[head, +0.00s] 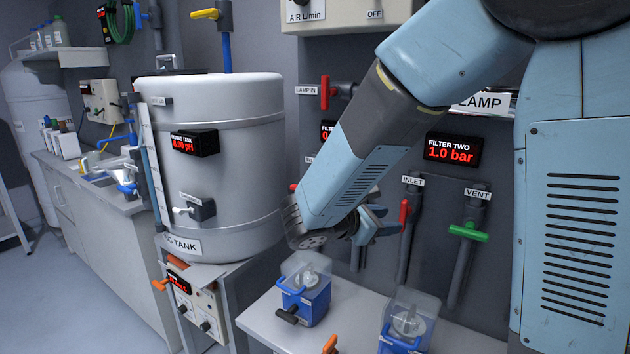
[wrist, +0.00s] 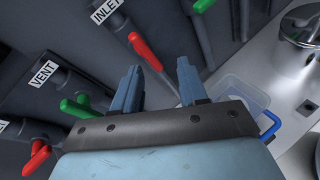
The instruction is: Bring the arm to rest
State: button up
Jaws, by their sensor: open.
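My gripper (wrist: 158,85) shows in the wrist view with its two blue-grey fingers apart and nothing between them. In the head view my gripper (head: 372,222) is partly hidden behind my forearm, in front of the filter pipes and above the bench. My arm reaches down from the upper right and is bent, with its forearm sloping to the lower left. The gripper appears close to the red inlet handle (wrist: 145,50) in the wrist view. I cannot tell whether they touch.
A large silver tank (head: 235,130) stands left of the arm. Two clear-and-blue containers, a left one (head: 303,290) and a right one (head: 408,325), stand on the bench (head: 350,310) below. A green vent handle (head: 468,232) juts from the wall. The floor at left (head: 60,300) is clear.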

jog(key=s+d+r+m+g+y, duration=0.2)
jog(key=s+d+m+g+y, duration=0.3)
jog(key=s+d+m, duration=0.5)
jog(key=s+a+r+m+t+y, duration=0.1)
jog(key=s+r+m+y, duration=0.4)
jog(key=m, duration=0.5)
jog(key=s+t+y, duration=0.1)
jog(key=s+y, duration=0.1)
jog(key=s, duration=0.1)
jog(key=shift+s+a+m+t, duration=0.25)
jog(key=shift+s+m+t, duration=0.05)
jog(key=shift+s+m, duration=0.1)
